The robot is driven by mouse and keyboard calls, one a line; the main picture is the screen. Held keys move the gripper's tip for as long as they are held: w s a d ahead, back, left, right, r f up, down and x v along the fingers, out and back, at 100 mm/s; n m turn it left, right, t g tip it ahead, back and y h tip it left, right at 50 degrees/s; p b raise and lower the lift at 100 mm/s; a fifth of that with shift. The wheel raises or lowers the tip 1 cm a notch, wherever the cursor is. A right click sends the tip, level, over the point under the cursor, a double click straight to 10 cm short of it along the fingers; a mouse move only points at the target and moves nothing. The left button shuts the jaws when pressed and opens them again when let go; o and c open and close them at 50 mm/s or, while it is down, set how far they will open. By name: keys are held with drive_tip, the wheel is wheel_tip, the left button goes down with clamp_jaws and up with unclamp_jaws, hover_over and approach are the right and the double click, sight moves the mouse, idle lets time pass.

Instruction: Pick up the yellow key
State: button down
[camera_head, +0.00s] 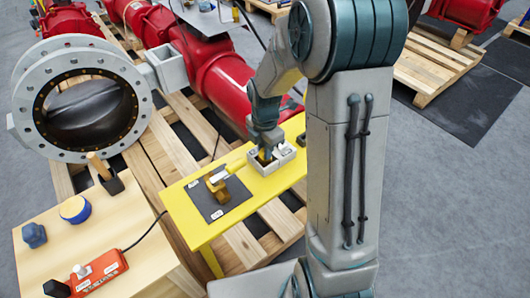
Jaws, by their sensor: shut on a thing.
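My gripper (265,152) is low over a small light-grey open box (285,161) on the yellow table. It is shut on a small yellow piece (263,155), which I take to be the yellow key. The key shows only in part between the fingers and the box wall. I cannot tell whether it touches the box floor. A small white item lies in the box just right of the fingers.
A brass valve (218,190) with a pale yellow handle stands on a dark mat (206,205) left of the box. Red pipes (222,75) lie behind.

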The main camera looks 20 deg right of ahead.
drive_tip(key=shift+r, duration=0.15)
wheel_tip(320, 180, up, 4)
drive_tip(key=shift+r+p, duration=0.15)
drive_tip(key=shift+p, duration=0.6)
drive_tip(key=s+d+r+p, duration=0.1)
drive_tip(key=d+r+p, duration=0.1)
drive_tip(key=d+r, duration=0.4)
drive_tip(key=d, duration=0.5)
drive_tip(key=shift+s+d+r, duration=0.25)
drive_tip(key=shift+s+d, duration=0.05)
drive_tip(key=shift+s, duration=0.05)
